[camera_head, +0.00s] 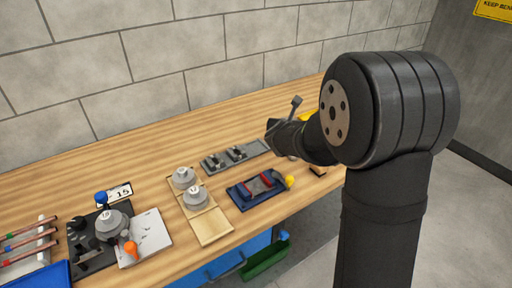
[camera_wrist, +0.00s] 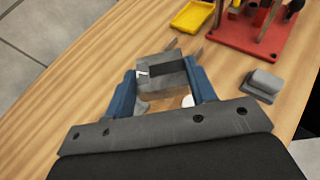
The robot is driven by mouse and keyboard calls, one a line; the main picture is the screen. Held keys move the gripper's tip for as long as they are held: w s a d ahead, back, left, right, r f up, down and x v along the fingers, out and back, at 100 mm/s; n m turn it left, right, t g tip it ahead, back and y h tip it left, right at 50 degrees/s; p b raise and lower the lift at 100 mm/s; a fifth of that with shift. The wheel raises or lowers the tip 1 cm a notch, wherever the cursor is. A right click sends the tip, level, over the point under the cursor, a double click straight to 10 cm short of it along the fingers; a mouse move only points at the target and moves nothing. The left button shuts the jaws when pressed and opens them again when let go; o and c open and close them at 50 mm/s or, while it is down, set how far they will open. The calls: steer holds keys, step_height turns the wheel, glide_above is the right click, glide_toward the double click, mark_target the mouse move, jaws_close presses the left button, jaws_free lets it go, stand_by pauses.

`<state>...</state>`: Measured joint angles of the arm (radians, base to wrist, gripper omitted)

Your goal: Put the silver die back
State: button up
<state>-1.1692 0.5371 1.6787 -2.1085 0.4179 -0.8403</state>
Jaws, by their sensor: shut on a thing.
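My gripper (camera_wrist: 163,84) is shut on a grey block-like thing (camera_wrist: 175,72) with a dark opening, held between its blue fingers; I cannot tell whether it is the silver die. In the head view the fingers are mostly hidden behind my arm. Two silver-grey round dies (camera_head: 183,178) (camera_head: 195,197) with pale labels stand on a wooden tray (camera_head: 213,230), whose front square is bare. Another grey round piece (camera_head: 110,222) sits on a black bending fixture (camera_head: 91,257) at the left.
A grey rail (camera_head: 214,164) with black clamps and a blue fixture (camera_head: 239,197) with red parts lie right of the tray. Copper tubes (camera_head: 28,233) lie at far left. The wrist view shows a yellow tray (camera_wrist: 191,17), a red stand (camera_wrist: 238,34) and a grey block (camera_wrist: 262,82).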

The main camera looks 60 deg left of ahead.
glide_above(255, 151)
step_height(255, 151, down, 7)
steer(key=shift+w+r, duration=0.1)
steer(key=shift+r, duration=0.05)
steer(key=shift+a+f, duration=0.1)
steer(key=shift+f, duration=1.9)
steer(key=shift+f, duration=0.3)
steer(key=o, duration=1.3)
